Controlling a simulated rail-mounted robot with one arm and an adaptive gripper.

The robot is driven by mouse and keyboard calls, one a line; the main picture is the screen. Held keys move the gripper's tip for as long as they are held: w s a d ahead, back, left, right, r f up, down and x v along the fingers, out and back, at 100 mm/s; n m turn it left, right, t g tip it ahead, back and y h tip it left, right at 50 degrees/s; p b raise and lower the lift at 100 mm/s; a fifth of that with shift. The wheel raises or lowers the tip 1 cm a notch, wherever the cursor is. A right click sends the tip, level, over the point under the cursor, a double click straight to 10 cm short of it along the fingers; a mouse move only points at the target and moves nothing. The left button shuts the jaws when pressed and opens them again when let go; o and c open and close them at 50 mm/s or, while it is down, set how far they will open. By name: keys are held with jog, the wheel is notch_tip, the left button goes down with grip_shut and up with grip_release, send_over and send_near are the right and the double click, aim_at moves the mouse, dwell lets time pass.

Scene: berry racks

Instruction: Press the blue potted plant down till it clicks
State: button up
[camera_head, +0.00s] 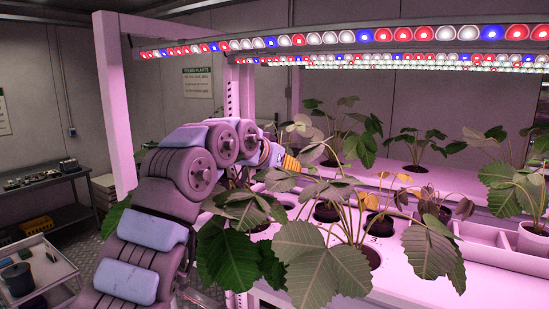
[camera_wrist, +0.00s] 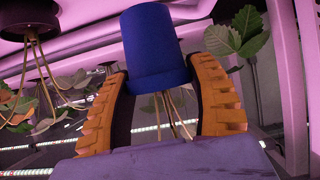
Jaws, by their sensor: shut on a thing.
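The blue pot (camera_wrist: 158,50) is in the wrist view, between the orange ribbed fingers of my gripper (camera_wrist: 163,72). The wrist picture looks upside down, with the pot's base at the top and thin stems running down from its rim. The fingers are shut on the pot from both sides. The pot's base shows near the pink rack surface, but I cannot tell whether it touches it or sits in a hole. In the head view, my gripper (camera_head: 290,162) shows as a small orange patch among leaves; the blue pot is hidden there.
Leafy plants stand in holes of the pink rack tray (camera_head: 400,285), with a large one (camera_head: 330,265) in front. A dark pot (camera_wrist: 38,22) hangs left in the wrist view. A white divided trough (camera_head: 490,250) is at right. Lamp bars (camera_head: 400,35) run overhead.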

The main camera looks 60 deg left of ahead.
aim_at(278, 188)
jog(key=shift+s+f+b, duration=0.1)
jog(key=shift+f+b, duration=0.2)
jog(key=shift+f, duration=1.2)
jog(key=shift+f+b, duration=0.55)
jog(key=shift+b, duration=0.2)
jog(key=shift+f+b, duration=1.05)
jog(key=shift+b, duration=0.25)
jog(key=shift+f+b, duration=0.85)
jog(key=shift+b, duration=0.25)
jog(key=o, duration=1.3)
jog(key=shift+f, duration=0.1)
jog(key=shift+s+d+r, duration=0.2)
jog(key=shift+s+r, duration=0.05)
jog(key=shift+r, duration=0.1)
jog(key=v, duration=1.1)
jog(key=shift+s+r, duration=0.1)
